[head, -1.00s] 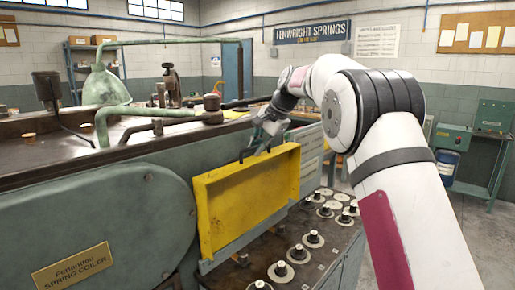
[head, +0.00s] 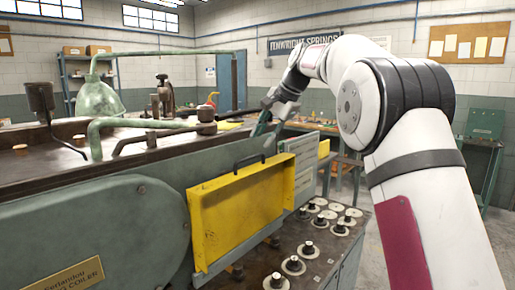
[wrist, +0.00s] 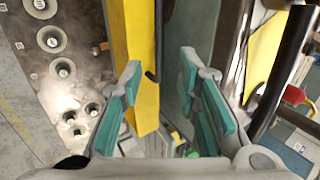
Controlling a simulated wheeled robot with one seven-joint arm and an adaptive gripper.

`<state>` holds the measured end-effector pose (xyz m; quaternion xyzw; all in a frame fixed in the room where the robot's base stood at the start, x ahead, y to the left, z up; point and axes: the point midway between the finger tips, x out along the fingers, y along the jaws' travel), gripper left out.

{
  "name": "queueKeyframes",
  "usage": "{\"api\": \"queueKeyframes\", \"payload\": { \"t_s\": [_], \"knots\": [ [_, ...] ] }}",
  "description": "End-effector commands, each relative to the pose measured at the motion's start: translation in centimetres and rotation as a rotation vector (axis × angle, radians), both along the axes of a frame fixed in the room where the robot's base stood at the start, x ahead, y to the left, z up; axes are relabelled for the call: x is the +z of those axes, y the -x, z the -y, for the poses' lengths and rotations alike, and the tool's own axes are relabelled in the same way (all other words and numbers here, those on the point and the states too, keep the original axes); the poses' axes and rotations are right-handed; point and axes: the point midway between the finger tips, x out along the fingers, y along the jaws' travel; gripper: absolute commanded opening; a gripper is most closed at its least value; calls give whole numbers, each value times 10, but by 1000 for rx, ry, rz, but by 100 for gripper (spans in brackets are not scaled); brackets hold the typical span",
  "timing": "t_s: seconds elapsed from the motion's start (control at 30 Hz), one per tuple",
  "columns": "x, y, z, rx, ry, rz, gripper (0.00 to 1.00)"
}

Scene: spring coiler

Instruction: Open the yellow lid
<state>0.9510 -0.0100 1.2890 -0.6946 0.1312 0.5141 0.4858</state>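The yellow lid (head: 243,208) is a shallow, rimmed panel on the front side of the green spring coiler. It hangs roughly upright below the machine's top edge. A black handle (head: 249,160) sits on its top edge. My gripper (head: 264,135) is above and beyond the lid's top right part, apart from the handle. In the wrist view, the gripper's teal-padded fingers (wrist: 160,72) are spread apart with nothing held. The lid's yellow edge (wrist: 138,50) and the dark handle (wrist: 153,70) show beyond the fingers.
A ledge (head: 262,262) with several spools stands below the lid. The machine's lamp (head: 98,98) and rods rise from its top at left. A workbench with small items stands behind my gripper. Bare floor lies to the right.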

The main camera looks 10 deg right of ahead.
Motion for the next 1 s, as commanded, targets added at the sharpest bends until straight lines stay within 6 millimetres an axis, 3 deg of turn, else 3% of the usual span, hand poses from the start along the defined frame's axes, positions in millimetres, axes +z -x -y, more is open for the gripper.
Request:
{"api": "queueKeyframes", "payload": {
  "t_s": [0.2, 0.67, 0.83, 1.0],
  "knots": [
    [18, 9, 7, -1, 0, 1, 30],
    [23, 16, 7, 6, 7, 3, 30],
    [34, 57, 1, 63, 69, 14, 30],
    [38, 127, -7, 165, 174, 29, 30]
  ]
}}
